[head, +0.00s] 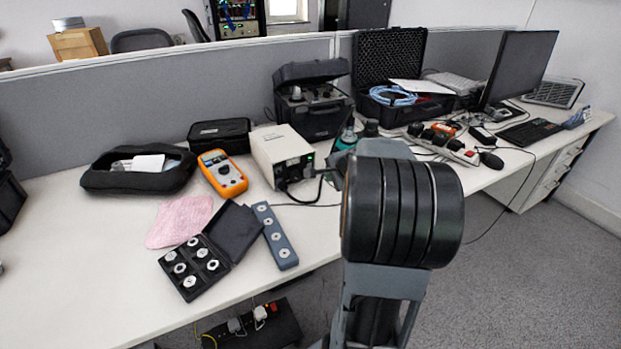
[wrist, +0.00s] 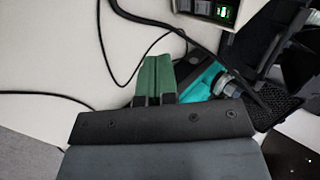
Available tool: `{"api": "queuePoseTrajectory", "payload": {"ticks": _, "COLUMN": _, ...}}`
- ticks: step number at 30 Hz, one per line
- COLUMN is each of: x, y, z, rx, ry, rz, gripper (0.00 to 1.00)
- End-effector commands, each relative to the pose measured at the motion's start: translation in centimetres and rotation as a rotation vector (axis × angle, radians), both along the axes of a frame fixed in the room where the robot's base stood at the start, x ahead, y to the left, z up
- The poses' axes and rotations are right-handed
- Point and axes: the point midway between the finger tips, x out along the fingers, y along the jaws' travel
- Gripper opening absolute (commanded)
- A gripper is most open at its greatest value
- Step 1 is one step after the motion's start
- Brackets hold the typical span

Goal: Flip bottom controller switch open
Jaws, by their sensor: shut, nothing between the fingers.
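The controller appears to be a beige box (head: 280,150) in the middle of the desk in the head view, with a dark front panel and a small green light. In the wrist view only the lower part of its front (wrist: 234,22) shows at the top right, with a dark socket or switch and a green-lit switch (wrist: 225,12). Whether the switch is open or closed I cannot tell. My gripper (wrist: 154,62) is shut and empty, its green fingers together over the desk, below and left of the green-lit switch in the picture and apart from it. My arm hides it in the head view.
A teal tool (wrist: 202,80) lies close right of my fingers. A black cable (wrist: 128,85) runs across the desk left of them. An orange multimeter (head: 222,174), a grey strip (head: 275,236) and a black case of discs (head: 196,266) lie left of my arm.

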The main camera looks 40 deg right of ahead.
Motion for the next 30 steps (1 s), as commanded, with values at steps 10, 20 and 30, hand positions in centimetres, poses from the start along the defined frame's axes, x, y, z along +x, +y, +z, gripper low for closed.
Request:
{"api": "queuePoseTrajectory", "payload": {"ticks": 10, "x": 3.1, "y": -0.2, "z": -3.6, "rx": 0.002, "ry": 0.003, "rz": 0.004, "gripper": 0.00}}
{"api": "queuePoseTrajectory", "payload": {"ticks": 20, "x": 7.2, "y": -0.6, "z": -7.6, "rx": 0.000, "ry": 0.002, "rz": 0.004, "gripper": 0.00}}
{"api": "queuePoseTrajectory", "payload": {"ticks": 30, "x": 10.4, "y": -1.0, "z": -7.6, "rx": 0.000, "ry": 0.001, "rz": 0.004, "gripper": 0.00}}
